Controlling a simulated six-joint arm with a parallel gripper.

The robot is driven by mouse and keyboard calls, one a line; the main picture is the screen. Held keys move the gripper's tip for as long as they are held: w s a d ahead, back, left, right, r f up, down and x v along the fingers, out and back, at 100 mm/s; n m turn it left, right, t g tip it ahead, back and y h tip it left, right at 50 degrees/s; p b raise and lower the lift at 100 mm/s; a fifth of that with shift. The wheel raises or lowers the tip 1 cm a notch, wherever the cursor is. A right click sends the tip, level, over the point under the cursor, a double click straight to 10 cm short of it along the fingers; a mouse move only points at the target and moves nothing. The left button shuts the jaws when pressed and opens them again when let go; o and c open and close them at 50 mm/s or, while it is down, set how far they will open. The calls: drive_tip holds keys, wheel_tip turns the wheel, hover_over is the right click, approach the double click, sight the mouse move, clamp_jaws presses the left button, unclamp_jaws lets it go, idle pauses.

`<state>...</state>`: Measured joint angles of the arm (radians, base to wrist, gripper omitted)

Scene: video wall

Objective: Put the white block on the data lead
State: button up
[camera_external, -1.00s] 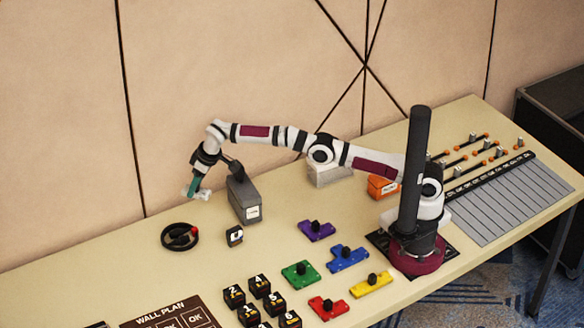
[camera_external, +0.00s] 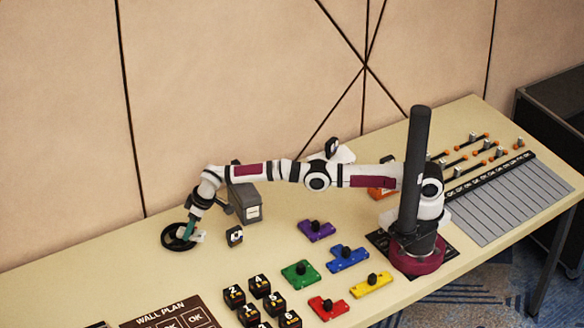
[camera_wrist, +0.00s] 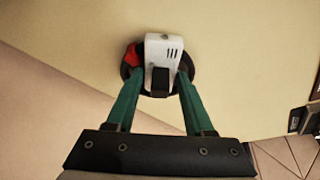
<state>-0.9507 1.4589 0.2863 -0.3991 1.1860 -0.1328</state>
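The white block (camera_wrist: 165,50), with dark slots and a black knob, is between the green fingertips of my gripper (camera_wrist: 160,78) in the wrist view. My gripper (camera_external: 191,229) is shut on it low over the table's left side. The data lead (camera_external: 176,243), a round black coil, is right under the block. Its red end (camera_wrist: 132,55) shows at the block's left in the wrist view. The block and gripper cover part of the coil. I cannot tell whether the block touches it.
Purple (camera_external: 316,231), blue (camera_external: 347,258), green (camera_external: 300,273), red (camera_external: 328,307) and yellow (camera_external: 371,285) pieces lie further right. Numbered black cubes are in front.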

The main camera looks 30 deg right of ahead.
drive_tip(key=o, duration=0.3)
drive_tip(key=shift+r, duration=0.1)
